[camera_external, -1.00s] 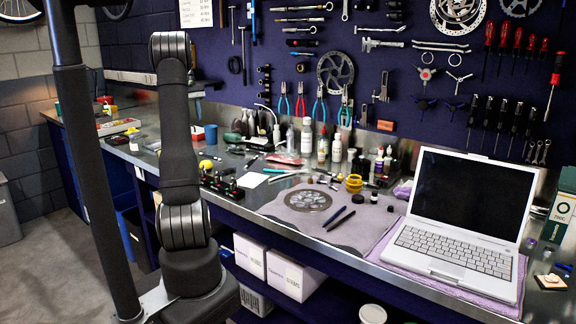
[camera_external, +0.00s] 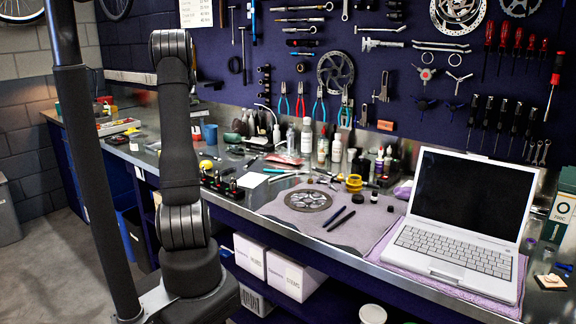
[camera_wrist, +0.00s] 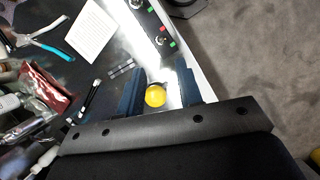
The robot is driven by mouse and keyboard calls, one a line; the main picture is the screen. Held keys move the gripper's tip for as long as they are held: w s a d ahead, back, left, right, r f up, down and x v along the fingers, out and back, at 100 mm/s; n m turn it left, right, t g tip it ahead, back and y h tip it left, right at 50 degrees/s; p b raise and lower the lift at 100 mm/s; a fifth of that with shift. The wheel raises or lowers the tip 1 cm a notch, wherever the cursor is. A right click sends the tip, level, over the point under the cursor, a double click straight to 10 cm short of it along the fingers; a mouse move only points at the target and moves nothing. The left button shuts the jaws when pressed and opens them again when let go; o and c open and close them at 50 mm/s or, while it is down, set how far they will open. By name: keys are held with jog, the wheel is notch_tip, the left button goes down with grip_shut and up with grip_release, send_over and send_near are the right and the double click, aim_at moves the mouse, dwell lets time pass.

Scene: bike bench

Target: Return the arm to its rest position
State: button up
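My arm (camera_external: 180,150) stands folded upright at the left of the external view, in front of the bench. My gripper (camera_wrist: 160,80) shows in the wrist view with its two dark blue fingers spread apart. It is open and points down over the bench. A small yellow round thing (camera_wrist: 155,96) shows between the fingers and seems to lie on the bench below, not touched by them. In the external view the arm hides most of the gripper.
The bench carries a laptop (camera_external: 457,215), a grey mat (camera_external: 345,236) with a toothed disc (camera_external: 308,200), and several bottles (camera_external: 307,137). In the wrist view a white card (camera_wrist: 90,32) and blue-handled pliers (camera_wrist: 45,42) lie left of the gripper. A dark post (camera_external: 90,170) stands left of my arm.

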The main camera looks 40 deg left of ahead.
jog(key=x, duration=1)
jog(key=shift+f, duration=0.2)
jog(key=v, duration=1.8)
jog(key=x, duration=1.8)
jog(key=shift+d, duration=0.1)
jog(key=n, duration=0.2)
jog(key=n+t, duration=0.1)
jog(key=n, duration=0.1)
jog(key=shift+s+t, duration=0.15)
jog(key=shift+t, duration=0.15)
jog(key=n+t, duration=0.1)
jog(key=n, duration=0.2)
jog(key=n+t, duration=0.1)
jog(key=n, duration=0.2)
jog(key=shift+s+r, duration=0.1)
jog(key=shift+s, duration=0.1)
jog(key=shift+v, duration=2.5)
